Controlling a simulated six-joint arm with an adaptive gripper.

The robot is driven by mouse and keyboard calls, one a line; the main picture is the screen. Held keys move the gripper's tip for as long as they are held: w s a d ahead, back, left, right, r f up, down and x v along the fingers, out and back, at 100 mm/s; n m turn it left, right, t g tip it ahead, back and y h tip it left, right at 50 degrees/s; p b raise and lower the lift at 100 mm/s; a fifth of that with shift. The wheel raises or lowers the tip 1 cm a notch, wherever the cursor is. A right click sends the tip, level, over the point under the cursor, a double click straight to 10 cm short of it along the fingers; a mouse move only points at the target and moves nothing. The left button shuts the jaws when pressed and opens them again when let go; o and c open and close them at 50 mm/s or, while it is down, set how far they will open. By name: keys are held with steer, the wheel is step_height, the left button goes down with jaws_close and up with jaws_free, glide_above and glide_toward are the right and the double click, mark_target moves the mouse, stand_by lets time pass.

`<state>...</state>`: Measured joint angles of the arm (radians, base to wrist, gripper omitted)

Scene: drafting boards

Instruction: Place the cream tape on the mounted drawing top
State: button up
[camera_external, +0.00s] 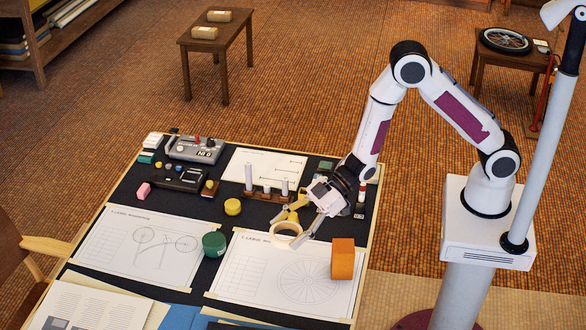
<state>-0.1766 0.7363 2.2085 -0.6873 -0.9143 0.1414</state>
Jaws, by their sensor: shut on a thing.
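The cream tape (286,241) is a pale ring near the top edge of the right-hand drawing sheet (245,283), which shows a spoked wheel. My gripper (289,231) reaches down from the right and is shut on the cream tape. I cannot tell whether the tape touches the sheet or is just above it. Another sheet (120,265) with a bicycle drawing lies to the left. A paler sheet (262,158) lies at the back of the dark board. Which sheet is the mounted drawing is not clear.
An orange block (343,259) stands on the right sheet. A green roll (214,244) stands between the two sheets, and a yellow roll (233,207) is behind it. Pale upright cylinders (248,178) stand close behind my gripper. A grey device (195,149) is at the back left.

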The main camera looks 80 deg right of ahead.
step_height(320, 180, up, 5)
steer(key=shift+f, duration=0.1)
steer(key=shift+w+d, duration=0.2)
steer(key=shift+d, duration=0.1)
steer(key=w+d+m+t+h, duration=0.1)
steer(key=w+d+m, duration=0.1)
steer(key=w+d, duration=0.5)
steer(key=w+d+m+t+h, duration=0.1)
steer(key=w+d+m+h, duration=0.15)
steer(key=d, duration=0.85)
steer(key=m+t+h, duration=0.1)
steer(key=m+h, duration=0.2)
glide_above(279, 170)
steer(key=shift+w+d+f, duration=0.15)
steer(key=shift+f, duration=2.2)
steer(key=shift+f, duration=0.15)
steer(key=shift+f, duration=3)
steer(key=shift+f, duration=0.1)
